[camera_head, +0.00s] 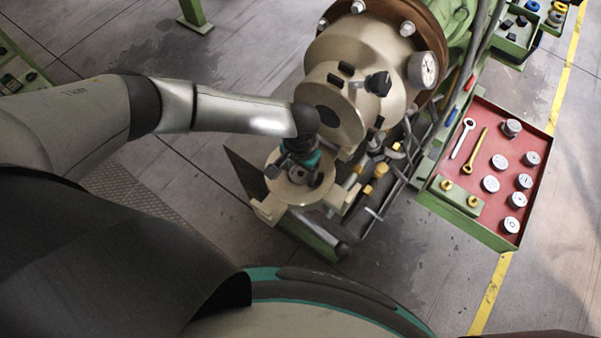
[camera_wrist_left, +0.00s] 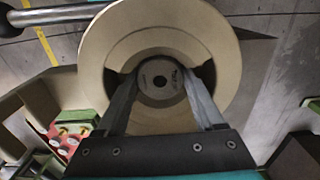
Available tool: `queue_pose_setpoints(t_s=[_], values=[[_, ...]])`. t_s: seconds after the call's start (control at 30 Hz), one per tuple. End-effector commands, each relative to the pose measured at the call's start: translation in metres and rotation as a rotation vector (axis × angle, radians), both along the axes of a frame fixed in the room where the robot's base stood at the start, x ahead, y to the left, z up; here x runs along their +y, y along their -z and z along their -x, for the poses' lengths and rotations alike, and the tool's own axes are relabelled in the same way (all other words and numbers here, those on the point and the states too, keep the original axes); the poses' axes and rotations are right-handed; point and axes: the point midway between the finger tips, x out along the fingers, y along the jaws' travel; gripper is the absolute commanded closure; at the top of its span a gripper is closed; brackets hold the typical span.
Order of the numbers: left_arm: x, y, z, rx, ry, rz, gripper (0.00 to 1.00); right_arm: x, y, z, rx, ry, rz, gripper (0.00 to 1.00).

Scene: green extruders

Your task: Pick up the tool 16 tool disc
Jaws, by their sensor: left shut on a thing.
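My left gripper (camera_wrist_left: 161,76) is shut on this disc, with one finger on each side, in the notches of the plate. In the head view my left gripper (camera_head: 301,177) points down at the beige plate (camera_head: 285,190) at the extruder's front, and hides most of the disc. My right gripper is not in view.
A red-lined tray (camera_head: 492,212) on the right holds several grey discs and two wrenches. A metal rod (camera_wrist_left: 60,15) runs beside the plate.

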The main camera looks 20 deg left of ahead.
Motion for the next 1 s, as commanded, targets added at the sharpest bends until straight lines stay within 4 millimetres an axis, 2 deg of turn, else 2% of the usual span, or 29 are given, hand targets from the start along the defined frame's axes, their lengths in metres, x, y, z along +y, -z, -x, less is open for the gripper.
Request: queue_pose_setpoints(t_s=[0.07,0.47,1.0], values=[[0.0004,-0.0001,-0.0001,0.000,0.000,-0.001,0.55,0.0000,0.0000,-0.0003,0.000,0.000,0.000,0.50],[0.0005,-0.0002,-0.0004,0.000,-0.001,-0.001,1.00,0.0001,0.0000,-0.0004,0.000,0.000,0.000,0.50],[-0.0002,-0.0059,-0.0012,-0.002,0.000,0.001,1.00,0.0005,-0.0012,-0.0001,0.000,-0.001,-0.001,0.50]])
